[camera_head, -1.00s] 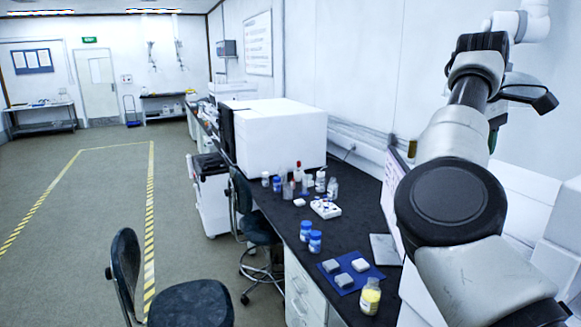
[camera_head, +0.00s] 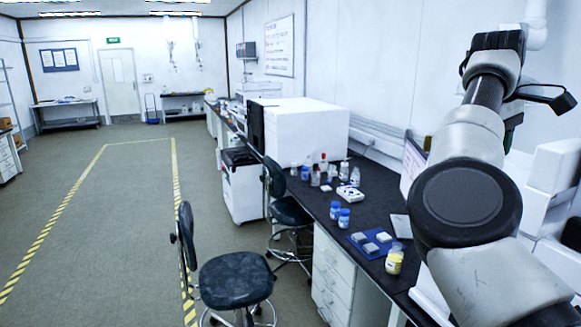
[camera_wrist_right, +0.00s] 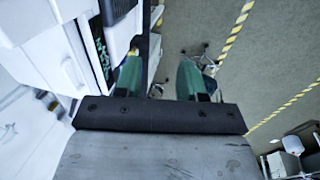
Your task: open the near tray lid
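I cannot make out a tray lid in either view. White instrument housings stand at the right edge of the head view (camera_head: 560,165), partly hidden by my right arm. My right arm rises large and folded at the right of the head view. My left gripper is not in view.
A dark bench (camera_head: 330,222) runs along the right wall with a white box instrument (camera_head: 300,135), bottles, a blue mat with small blocks (camera_head: 358,246) and a yellow jar (camera_head: 394,262). Two stools (camera_head: 235,280) stand before it. The floor at left (camera_head: 90,270) is clear.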

